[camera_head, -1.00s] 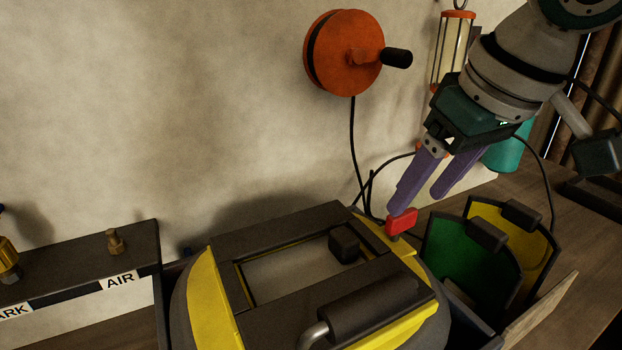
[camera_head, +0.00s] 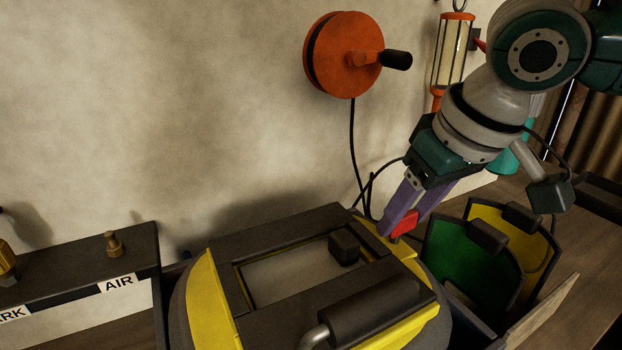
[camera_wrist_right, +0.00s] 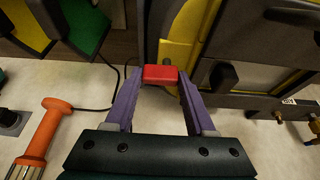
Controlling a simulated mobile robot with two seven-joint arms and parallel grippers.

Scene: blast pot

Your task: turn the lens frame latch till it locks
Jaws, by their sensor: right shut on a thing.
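The red lens frame latch (camera_head: 405,222) sits at the back right corner of the black lens frame (camera_head: 290,219) on the yellow and dark helmet (camera_head: 209,301). My right gripper (camera_head: 398,226) reaches down to it from the upper right, with one purple finger on each side. The right wrist view shows the red latch (camera_wrist_right: 160,74) between the two fingertips (camera_wrist_right: 160,82). My right gripper is shut on the latch. The fingers hide part of the latch in the head view. My left gripper is not in view.
Green (camera_head: 464,262) and yellow (camera_head: 515,245) lens plates stand in a holder right of the helmet. An orange reel (camera_head: 345,55) and a caged lamp (camera_head: 451,48) hang on the wall. A dark box marked AIR (camera_head: 119,283) is at left.

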